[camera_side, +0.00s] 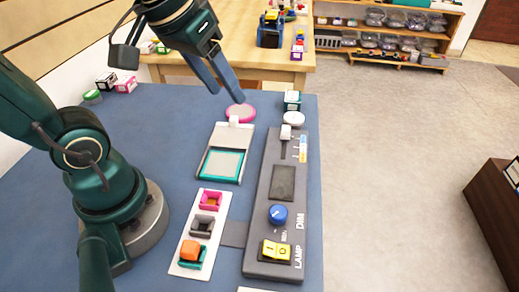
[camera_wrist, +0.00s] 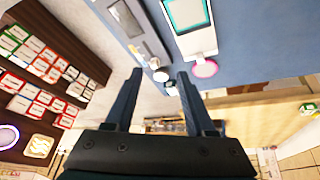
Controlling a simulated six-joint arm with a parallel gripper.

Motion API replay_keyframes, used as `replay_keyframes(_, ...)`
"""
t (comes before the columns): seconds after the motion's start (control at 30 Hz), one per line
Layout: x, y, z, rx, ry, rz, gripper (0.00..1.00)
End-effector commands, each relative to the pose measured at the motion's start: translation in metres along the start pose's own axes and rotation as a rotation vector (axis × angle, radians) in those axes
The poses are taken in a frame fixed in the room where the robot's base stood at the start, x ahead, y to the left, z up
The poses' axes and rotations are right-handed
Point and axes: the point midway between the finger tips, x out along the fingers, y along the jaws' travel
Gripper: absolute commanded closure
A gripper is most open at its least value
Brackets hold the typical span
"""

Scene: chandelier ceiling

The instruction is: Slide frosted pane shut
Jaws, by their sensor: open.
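The sliding unit (camera_side: 199,172) is a flat grey frame on the blue table, with a teal-rimmed pale window in its near part. A smooth grey panel (camera_side: 231,138) covers its far part, with a white knob (camera_side: 234,121) at the far end. I cannot tell for sure which surface is the frosted pane. The teal-rimmed window (camera_wrist: 187,13) also shows at the top of the wrist view. My gripper (camera_side: 228,97) is open and empty, above and just beyond the knob. Its spread fingers (camera_wrist: 158,74) show in the wrist view, with nothing held between them.
A dark grey panel (camera_side: 259,232) with a slider, blue dial and yellow switch stands right of the unit. A tray of coloured sockets (camera_side: 190,232) lies nearer. Bare table lies left of the unit.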

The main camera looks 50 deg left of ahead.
Motion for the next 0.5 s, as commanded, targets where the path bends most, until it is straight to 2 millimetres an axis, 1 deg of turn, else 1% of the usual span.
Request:
replay_keyframes(0.03,0.006,-0.004,-0.012,-0.044,-0.027,-0.017,0.45)
replay_keyframes(0.1,0.014,-0.011,-0.028,-0.107,-0.062,-0.039,0.45)
replay_keyframes(0.17,0.024,-0.018,-0.040,-0.160,-0.093,-0.058,0.45)
replay_keyframes(0.3,0.051,-0.038,-0.063,-0.280,-0.169,-0.101,0.45)
replay_keyframes(0.4,0.075,-0.057,-0.073,-0.360,-0.229,-0.131,0.45)
replay_keyframes(0.5,0.099,-0.075,-0.077,-0.425,-0.283,-0.155,0.45)
